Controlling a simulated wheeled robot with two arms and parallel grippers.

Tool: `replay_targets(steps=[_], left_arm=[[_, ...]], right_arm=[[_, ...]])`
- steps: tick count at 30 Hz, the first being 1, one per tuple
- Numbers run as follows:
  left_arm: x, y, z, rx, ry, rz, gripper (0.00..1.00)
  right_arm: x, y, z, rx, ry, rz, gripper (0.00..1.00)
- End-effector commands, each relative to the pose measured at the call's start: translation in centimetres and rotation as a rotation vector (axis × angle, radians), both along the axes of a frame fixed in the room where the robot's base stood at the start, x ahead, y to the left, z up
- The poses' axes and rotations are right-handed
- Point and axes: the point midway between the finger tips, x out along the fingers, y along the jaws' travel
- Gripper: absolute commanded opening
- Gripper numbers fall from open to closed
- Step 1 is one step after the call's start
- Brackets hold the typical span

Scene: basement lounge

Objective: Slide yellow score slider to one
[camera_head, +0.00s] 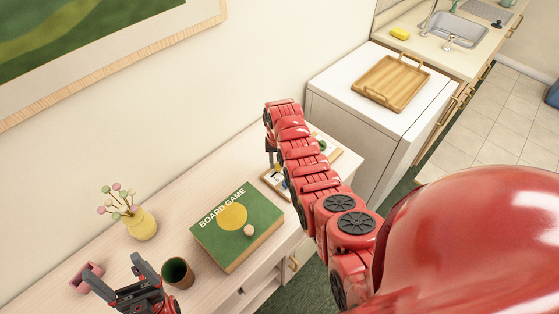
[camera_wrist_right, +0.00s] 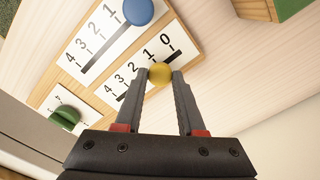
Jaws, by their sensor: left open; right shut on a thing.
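The wooden score board (camera_wrist_right: 200,48) has white number strips running 4 to 0. The yellow score slider (camera_wrist_right: 160,74) is a round knob on one strip, beside the printed 1 as far as I can tell at this angle. My right gripper (camera_wrist_right: 161,78) is shut on the yellow slider, a fingertip on each side. In the head view, the right gripper (camera_head: 272,160) is at the board (camera_head: 270,182), which my arm partly hides. My left gripper (camera_head: 138,277) is open and empty over the front left of the table.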

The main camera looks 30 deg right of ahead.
Motion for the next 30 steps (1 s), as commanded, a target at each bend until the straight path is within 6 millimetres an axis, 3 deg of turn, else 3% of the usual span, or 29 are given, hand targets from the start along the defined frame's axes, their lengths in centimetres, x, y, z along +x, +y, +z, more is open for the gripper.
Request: replay_targets(steps=[1,2,6,20,26,29,30], left_arm=[[0.0,0.0,0.0,0.000,0.000,0.000,0.84],[0.0,0.0,0.0,0.000,0.000,0.000,0.84],[0.0,0.0,0.0,0.000,0.000,0.000,0.84],[0.0,0.0,-0.4,0.000,0.000,0.000,0.84],[0.0,0.0,-1.5,0.000,0.000,0.000,0.84],[0.0,0.0,-2.6,0.000,0.000,0.000,0.84],[0.0,0.0,-2.0,0.000,0.000,0.000,0.84]], right_arm=[[0.1,0.0,0.1,0.000,-0.004,0.000,0.00],[0.1,0.0,0.1,0.000,-0.004,0.000,0.44],[0.1,0.0,0.1,0.000,-0.003,0.000,0.69],[0.1,-0.1,0.6,0.000,-0.003,0.000,0.69],[0.2,0.0,3.0,-0.002,-0.008,0.000,0.69],[0.3,0.0,5.2,-0.002,-0.011,0.000,0.69],[0.2,0.0,6.8,-0.001,-0.007,0.001,0.69]])
